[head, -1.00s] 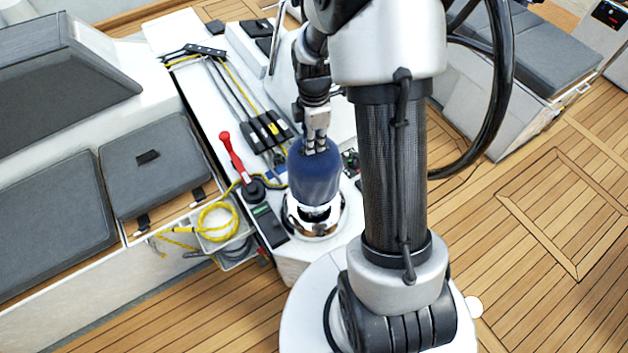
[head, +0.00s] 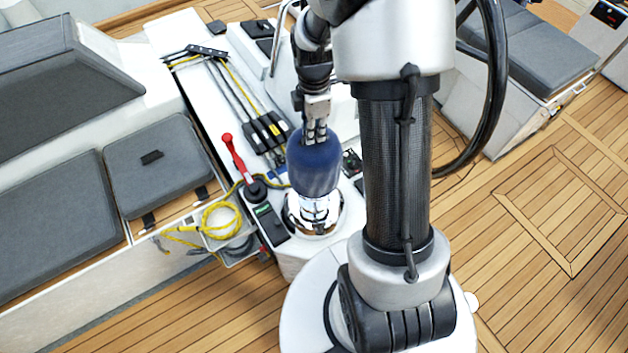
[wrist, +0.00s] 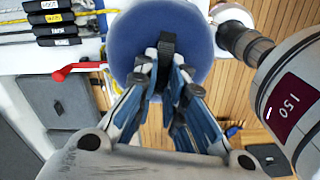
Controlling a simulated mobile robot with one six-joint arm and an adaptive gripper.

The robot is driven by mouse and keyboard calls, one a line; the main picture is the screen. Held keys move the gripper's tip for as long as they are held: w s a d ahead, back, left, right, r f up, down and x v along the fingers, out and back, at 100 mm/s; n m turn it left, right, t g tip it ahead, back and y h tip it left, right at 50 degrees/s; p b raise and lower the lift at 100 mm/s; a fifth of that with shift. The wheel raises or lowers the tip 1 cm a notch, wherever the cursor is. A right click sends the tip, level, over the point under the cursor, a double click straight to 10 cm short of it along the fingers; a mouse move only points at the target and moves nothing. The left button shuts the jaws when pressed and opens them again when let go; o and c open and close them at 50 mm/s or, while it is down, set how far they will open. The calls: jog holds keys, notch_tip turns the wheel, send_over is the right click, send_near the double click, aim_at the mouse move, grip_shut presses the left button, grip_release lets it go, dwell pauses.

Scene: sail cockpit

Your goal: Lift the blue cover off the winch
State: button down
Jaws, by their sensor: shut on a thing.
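The blue cover (head: 314,165) hangs from my gripper (head: 316,135) in the head view, its lower edge at the upper part of the chrome winch (head: 316,212). The winch's shiny drum shows below the cover. Whether the cover's rim still surrounds the winch top I cannot tell. In the wrist view the cover (wrist: 190,30) is a round blue top, and my gripper (wrist: 165,55) is shut on a dark strap at its middle. The winch is hidden there.
A red-handled lever (head: 232,155) stands left of the winch. Black rope clutches (head: 266,133) with lines lie behind it. A bin with yellow rope (head: 220,222) hangs at the left. The steering wheel (head: 490,90) is at the right.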

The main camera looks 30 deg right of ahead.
jog(key=shift+r, duration=0.7)
jog(key=shift+r+p, duration=0.1)
jog(key=shift+p, duration=0.25)
notch_tip(320, 180, up, 4)
jog(key=p, duration=0.3)
